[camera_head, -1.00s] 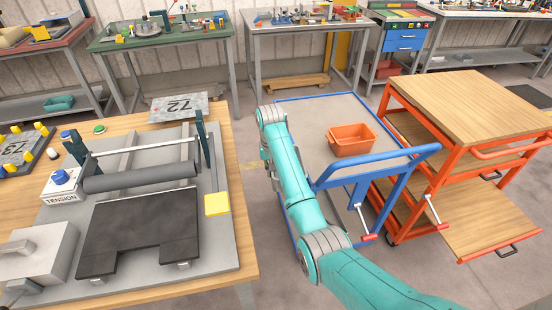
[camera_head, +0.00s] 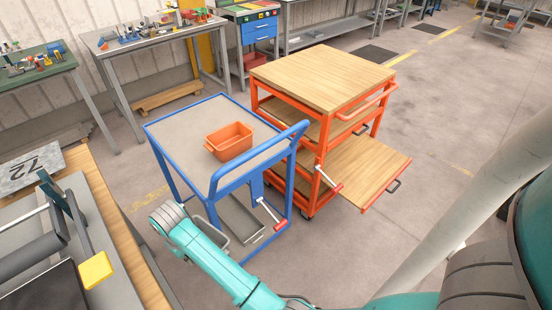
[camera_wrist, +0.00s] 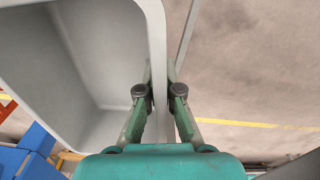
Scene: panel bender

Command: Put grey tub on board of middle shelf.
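The grey tub (camera_wrist: 95,65) fills the left of the wrist view. My gripper (camera_wrist: 160,90) is shut on its side wall, one finger inside and one outside. In the head view my arm hides the gripper and most of the tub; a piece of grey rim shows beside the wrist, in front of the blue trolley. The orange shelf trolley (camera_head: 262,92) stands right of the blue one. It has a wooden top (camera_head: 322,76), an inner board (camera_head: 292,117) below that, and a wooden board (camera_head: 365,163) drawn out to the right, bare. I cannot tell that board's level for certain.
The blue trolley (camera_head: 160,128) carries an orange bin (camera_head: 229,141) on top, and its raised handle stands near my arm. A workbench (camera_head: 130,252) is at the left. Open floor (camera_head: 450,130) lies right of the orange trolley.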

